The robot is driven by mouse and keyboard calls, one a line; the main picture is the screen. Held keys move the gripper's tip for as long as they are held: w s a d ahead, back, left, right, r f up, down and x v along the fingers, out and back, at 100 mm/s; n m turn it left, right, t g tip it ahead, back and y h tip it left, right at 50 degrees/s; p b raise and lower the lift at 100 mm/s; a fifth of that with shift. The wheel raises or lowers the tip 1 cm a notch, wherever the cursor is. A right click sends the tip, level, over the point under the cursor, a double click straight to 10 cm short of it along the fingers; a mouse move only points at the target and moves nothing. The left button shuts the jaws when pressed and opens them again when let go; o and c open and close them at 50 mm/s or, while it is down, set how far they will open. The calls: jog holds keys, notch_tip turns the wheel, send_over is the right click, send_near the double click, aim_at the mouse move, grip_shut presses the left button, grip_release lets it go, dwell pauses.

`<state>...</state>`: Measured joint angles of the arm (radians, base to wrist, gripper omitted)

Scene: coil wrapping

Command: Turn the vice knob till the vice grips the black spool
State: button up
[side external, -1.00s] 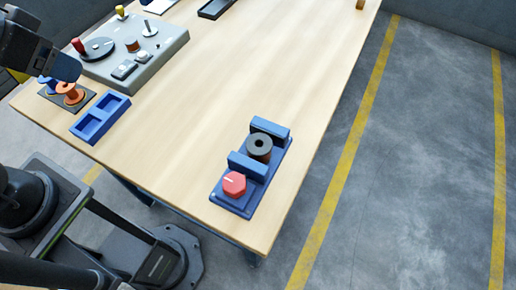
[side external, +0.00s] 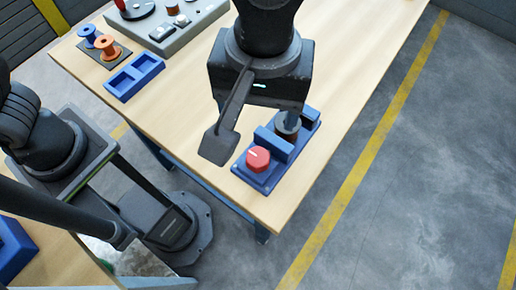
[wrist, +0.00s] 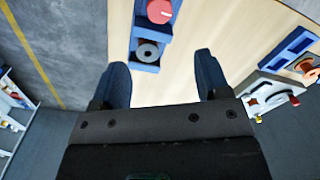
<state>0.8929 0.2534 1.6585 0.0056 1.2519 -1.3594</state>
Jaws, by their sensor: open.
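The blue vice (side external: 246,178) sits at the table's near right corner. Its red knob (side external: 258,158) with a white mark is on the near end; the knob also shows at the top of the wrist view (wrist: 160,11). The black spool (wrist: 148,51) stands upright between the two vice jaws; I cannot tell whether both jaws touch it. In the side view the spool (side external: 287,130) is partly hidden by my arm. My gripper (wrist: 161,62) is open and empty, above the vice, with its fingers apart. It is not touching the knob.
A blue two-pocket tray (side external: 134,79) and a dark mat with orange (side external: 109,48) and blue spools lie at the left table edge. A grey control panel (side external: 178,28) stands farther back. The wooden table between panel and vice is clear.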

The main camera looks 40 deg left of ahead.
aim_at(258, 158)
notch_tip(258, 158, down, 14)
jog(key=shift+s+a+r, duration=0.1)
jog(key=shift+s, duration=0.05)
dwell(0.4)
jog(key=c, duration=0.9)
